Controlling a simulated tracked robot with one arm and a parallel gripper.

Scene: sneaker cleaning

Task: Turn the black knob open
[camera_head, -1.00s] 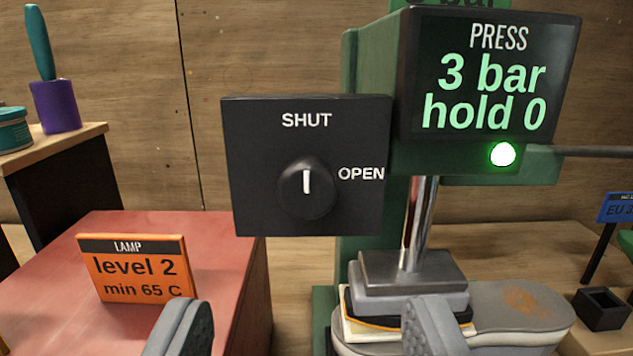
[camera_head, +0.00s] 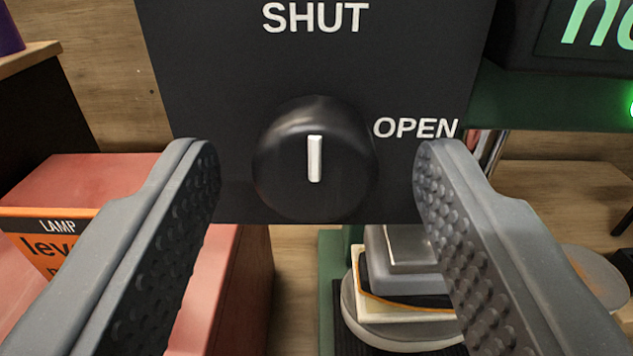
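The black knob (camera_head: 314,195) sits on a black panel (camera_head: 225,60) straight ahead. Its white pointer mark is vertical and points up to the word SHUT. The word OPEN is printed to the right of the knob. My gripper (camera_head: 316,170) is open. Its two grey studded fingers stand to the left and right of the knob in the picture, with a gap on each side. I cannot tell exactly how far the fingertips are from the panel.
A green press with a lit display (camera_head: 590,40) stands at the right. Under it a stack of pads (camera_head: 400,280) rests on a shoe sole. A red block (camera_head: 90,185) with an orange lamp sign (camera_head: 40,250) is at the left. A wooden wall is behind.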

